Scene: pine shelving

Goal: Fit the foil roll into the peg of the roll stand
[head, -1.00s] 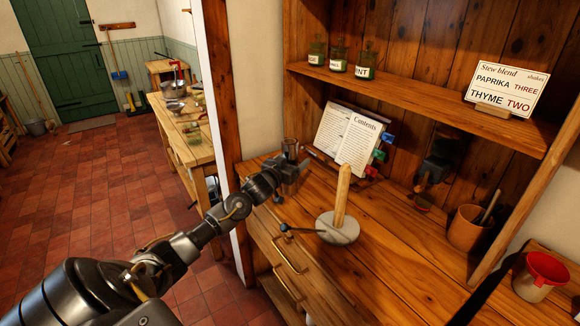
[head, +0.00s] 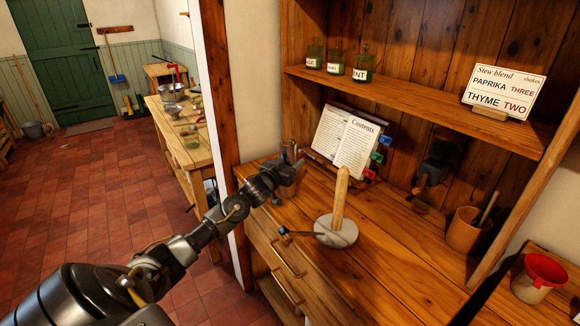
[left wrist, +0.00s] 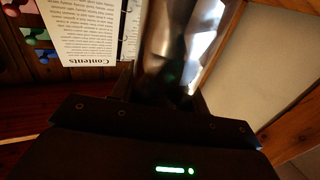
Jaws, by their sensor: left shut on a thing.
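The roll stand has a round grey base (head: 345,232) and an upright wooden peg (head: 340,195). It stands on the wooden counter, and its peg is bare. My left gripper (head: 288,168) is to the left of the peg and apart from it, near the open book. My right gripper is not in view.
An open book (head: 345,140) leans behind the stand. A dark rod with a blue tip (head: 283,230) reaches left from the stand's base. A terracotta pot (head: 466,230) and a red-topped pot (head: 540,275) stand to the right. Bare counter lies right of the stand.

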